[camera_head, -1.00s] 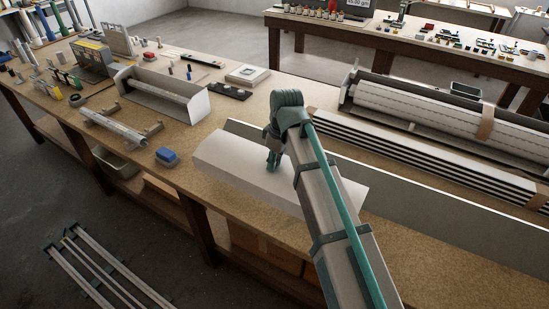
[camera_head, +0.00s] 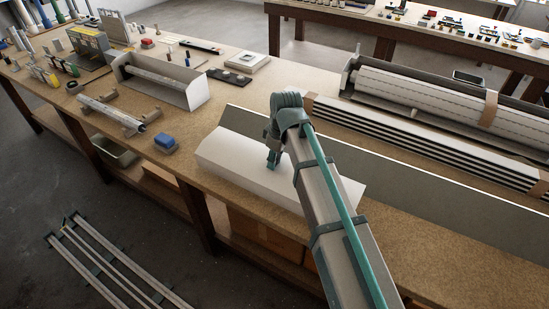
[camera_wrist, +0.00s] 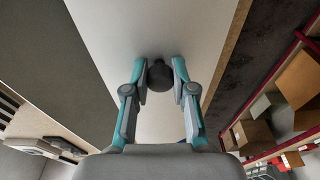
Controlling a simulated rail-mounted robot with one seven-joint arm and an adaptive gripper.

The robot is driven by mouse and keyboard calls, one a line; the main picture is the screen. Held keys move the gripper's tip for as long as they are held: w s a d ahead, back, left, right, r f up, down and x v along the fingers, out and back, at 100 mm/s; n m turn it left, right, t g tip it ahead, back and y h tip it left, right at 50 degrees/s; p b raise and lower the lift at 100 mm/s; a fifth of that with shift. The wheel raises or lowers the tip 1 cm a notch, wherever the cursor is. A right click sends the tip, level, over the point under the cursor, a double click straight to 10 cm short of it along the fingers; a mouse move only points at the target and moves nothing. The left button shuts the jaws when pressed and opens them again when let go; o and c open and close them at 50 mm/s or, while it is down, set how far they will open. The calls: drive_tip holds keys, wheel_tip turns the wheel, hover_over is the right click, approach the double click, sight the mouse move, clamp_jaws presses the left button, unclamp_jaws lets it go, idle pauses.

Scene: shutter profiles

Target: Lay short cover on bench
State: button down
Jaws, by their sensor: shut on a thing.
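The short cover (camera_head: 235,160) is a pale, folded sheet along the bench's (camera_head: 420,235) front edge. My gripper (camera_head: 273,160) is over its middle, fingers pointing down. In the wrist view, the two teal-and-grey fingers (camera_wrist: 160,78) are shut on a dark round knob (camera_wrist: 158,74) against the cover's pale face (camera_wrist: 150,25). Whether the cover touches the bench or hangs just above it cannot be told. My arm hides part of its right half.
A long grey panel (camera_head: 420,185) stands behind the cover, with striped profiles (camera_head: 420,140) beyond. A blue block (camera_head: 163,140) and a white trough-shaped fixture (camera_head: 185,85) are to the left. Boxes (camera_wrist: 255,130) sit on the shelf below. Bare bench shows front right.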

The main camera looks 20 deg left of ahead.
drive_tip(key=c, duration=0.9)
unclamp_jaws()
drive_tip(key=shift+o, duration=0.2)
wheel_tip(320, 180, up, 12)
drive_tip(key=d, duration=0.1)
drive_tip(key=shift+d, duration=0.4)
drive_tip(key=shift+s+a+f, duration=0.1)
drive_tip(key=shift+s+f, duration=0.05)
